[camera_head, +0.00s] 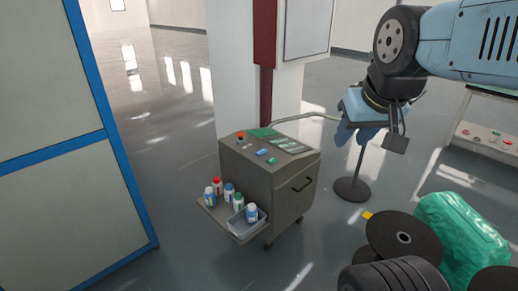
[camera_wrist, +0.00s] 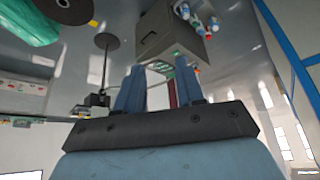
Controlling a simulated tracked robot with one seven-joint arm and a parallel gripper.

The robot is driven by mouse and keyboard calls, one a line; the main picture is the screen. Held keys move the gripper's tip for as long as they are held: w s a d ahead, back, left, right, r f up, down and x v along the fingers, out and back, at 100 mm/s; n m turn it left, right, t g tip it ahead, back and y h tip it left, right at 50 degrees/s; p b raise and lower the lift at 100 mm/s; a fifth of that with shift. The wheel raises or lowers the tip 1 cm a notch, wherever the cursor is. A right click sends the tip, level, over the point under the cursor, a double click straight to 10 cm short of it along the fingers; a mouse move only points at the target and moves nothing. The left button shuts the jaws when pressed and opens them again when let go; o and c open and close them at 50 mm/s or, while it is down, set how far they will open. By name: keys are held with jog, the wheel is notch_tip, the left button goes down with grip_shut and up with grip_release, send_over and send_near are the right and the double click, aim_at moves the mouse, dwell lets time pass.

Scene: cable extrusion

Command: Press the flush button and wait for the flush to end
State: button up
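My gripper (camera_head: 353,138) hangs in the upper right of the head view, to the right of the grey cart and above the floor. In the wrist view its two blue fingers (camera_wrist: 158,72) stand apart with nothing between them. The cart also shows upside down in the wrist view (camera_wrist: 165,30). No label reads clearly, so I cannot tell which button is the flush button. My gripper touches none of them.
Several small bottles (camera_head: 228,193) stand on the cart's side shelf. A pole on a round base (camera_head: 352,189) stands right of the cart. Dark reels (camera_head: 403,238) and a green wrapped bundle (camera_head: 460,230) lie at lower right. A pillar (camera_head: 225,70) rises behind the cart.

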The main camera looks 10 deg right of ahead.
grip_shut()
dwell(1.5)
